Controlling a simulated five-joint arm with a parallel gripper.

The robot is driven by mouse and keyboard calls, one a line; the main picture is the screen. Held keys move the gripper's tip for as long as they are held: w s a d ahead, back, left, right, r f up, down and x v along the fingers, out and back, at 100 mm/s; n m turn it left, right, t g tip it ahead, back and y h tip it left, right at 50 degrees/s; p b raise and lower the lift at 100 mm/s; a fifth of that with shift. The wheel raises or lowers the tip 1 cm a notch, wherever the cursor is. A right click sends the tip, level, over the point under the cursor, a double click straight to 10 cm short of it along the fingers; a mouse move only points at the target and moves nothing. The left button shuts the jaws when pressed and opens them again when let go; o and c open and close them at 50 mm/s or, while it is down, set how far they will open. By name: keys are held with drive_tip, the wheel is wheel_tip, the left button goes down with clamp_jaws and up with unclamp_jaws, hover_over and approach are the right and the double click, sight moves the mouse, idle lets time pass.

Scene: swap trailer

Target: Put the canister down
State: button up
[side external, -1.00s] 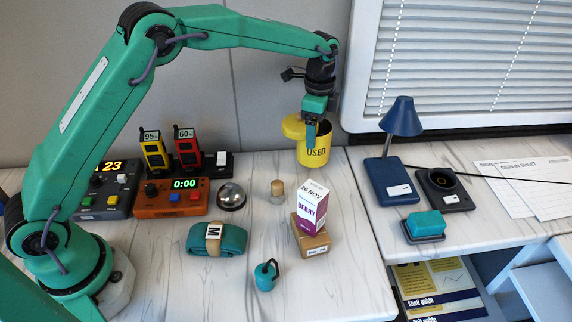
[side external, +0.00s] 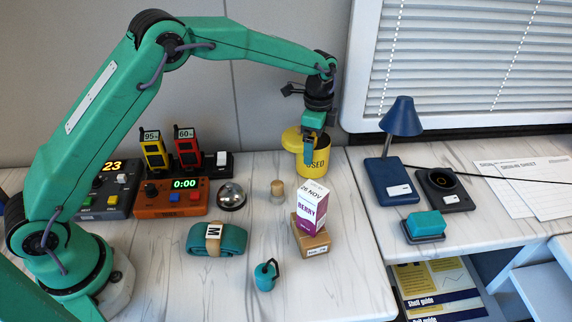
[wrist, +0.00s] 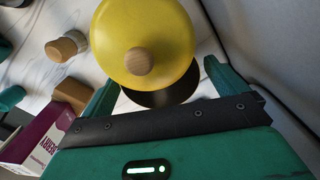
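The yellow canister (side external: 316,168), marked USED, stands upright at the back of the white table, below my gripper (side external: 312,140). My gripper points down with its fingers at the canister's rim, shut on it. A dark opening (wrist: 160,97) shows under the lid's near edge. The lid (side external: 291,139) sits off to the left side in the side view. I cannot tell whether the canister's bottom touches the table.
A purple-and-white berry box (side external: 311,205) stands on a brown box (side external: 310,240) in front of the canister. A wooden-topped jar (side external: 277,190) and a bell (side external: 232,195) stand to the left. The wall is close behind. The blue lamp (side external: 400,118) is right.

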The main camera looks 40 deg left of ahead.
drive_tip(key=shift+r, duration=0.15)
wheel_tip(320, 180, up, 12)
idle(0.8)
idle(0.5)
drive_tip(key=s+a+r+n+t, duration=0.1)
drive_tip(key=s+a+r+n, duration=0.3)
drive_tip(key=s+r, duration=0.3)
drive_tip(key=s+a+r+n+t, duration=0.25)
drive_tip(key=s+a+r, duration=0.2)
drive_tip(key=s, duration=0.45)
drive_tip(key=s+a+f+n, duration=0.1)
drive_tip(key=s+f+n, duration=0.1)
drive_tip(key=s, duration=0.4)
drive_tip(key=s+a+f+n+t, duration=0.1)
drive_tip(key=s+a+f+n, duration=0.1)
drive_tip(key=s, duration=0.4)
drive_tip(key=s+a+f+n+t, duration=0.1)
drive_tip(key=s+n, duration=0.2)
drive_tip(key=s, duration=0.3)
drive_tip(key=shift+a+f+n, duration=0.35)
drive_tip(key=shift+f, duration=0.05)
